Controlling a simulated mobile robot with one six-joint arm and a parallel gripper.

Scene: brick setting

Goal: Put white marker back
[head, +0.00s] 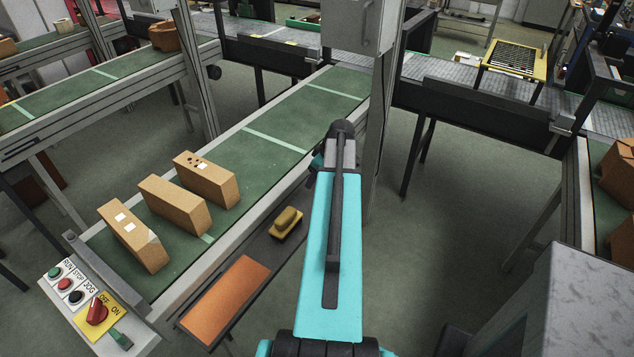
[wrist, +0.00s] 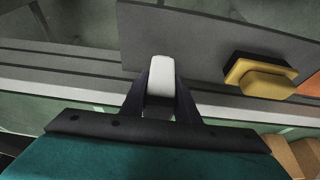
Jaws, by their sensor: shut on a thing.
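The white marker (wrist: 161,76) shows in the wrist view as a short white, rounded piece between my gripper's two dark fingers. My gripper (wrist: 160,90) is shut on it. The marker is seen over a grey shelf strip (wrist: 205,40) beside the conveyor rail; I cannot tell whether it touches the strip. Its lower part is hidden by my gripper. In the head view my gripper and the marker are hidden behind my turquoise arm.
A yellow block on a dark-edged base (head: 286,221) sits on the side shelf, also in the wrist view (wrist: 260,78). An orange mat (head: 226,298) lies nearer. Several cardboard boxes (head: 175,208) stand on the green conveyor (head: 272,122). A switch panel (head: 85,300) is at its near end.

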